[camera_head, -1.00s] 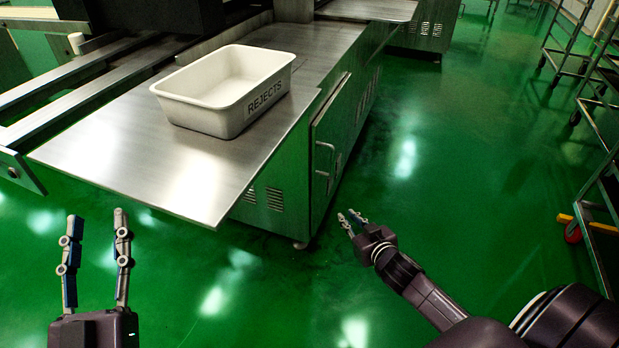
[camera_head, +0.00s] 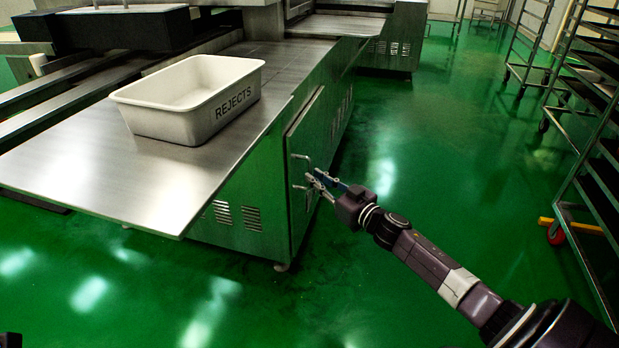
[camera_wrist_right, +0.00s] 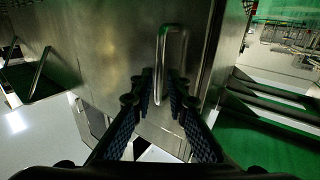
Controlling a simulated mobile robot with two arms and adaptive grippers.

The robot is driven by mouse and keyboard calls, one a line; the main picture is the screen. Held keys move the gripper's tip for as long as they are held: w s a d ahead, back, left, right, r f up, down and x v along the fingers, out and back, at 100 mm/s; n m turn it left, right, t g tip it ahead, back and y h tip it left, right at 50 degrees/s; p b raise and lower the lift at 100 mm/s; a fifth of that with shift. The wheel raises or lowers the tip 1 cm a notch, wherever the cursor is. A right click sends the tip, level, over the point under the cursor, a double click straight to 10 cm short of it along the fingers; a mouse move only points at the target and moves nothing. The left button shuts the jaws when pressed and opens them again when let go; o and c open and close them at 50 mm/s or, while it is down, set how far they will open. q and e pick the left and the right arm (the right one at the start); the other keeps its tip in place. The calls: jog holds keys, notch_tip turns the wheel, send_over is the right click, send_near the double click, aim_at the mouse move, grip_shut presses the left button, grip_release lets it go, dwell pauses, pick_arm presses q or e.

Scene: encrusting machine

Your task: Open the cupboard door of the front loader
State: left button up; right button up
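The cupboard door (camera_head: 308,128) is a metal panel on the side of the front loader and looks closed. Its bar handle (camera_head: 301,158) stands out from the panel. My right gripper (camera_head: 318,181) is at the lower part of the handle. In the right wrist view, the handle (camera_wrist_right: 161,55) runs down between the two fingertips (camera_wrist_right: 160,88) in front of the door (camera_wrist_right: 110,50). The fingers are apart on either side of the bar, and I cannot tell whether they touch it. My left gripper is out of view, apart from a possible dark bit at the bottom left corner.
A white bin marked REJECTS (camera_head: 185,120) stands on the steel table top (camera_head: 105,165), which juts out at the left. A tall rack (camera_head: 590,150) on wheels stands at the right. The green floor (camera_head: 430,170) between them is clear.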

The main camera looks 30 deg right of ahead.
aim_at(310, 186)
jog(key=shift+w+a+b, duration=0.15)
jog(key=shift+w+b, duration=0.35)
jog(key=shift+w, duration=1.2)
jog(key=shift+c, duration=0.4)
grip_shut()
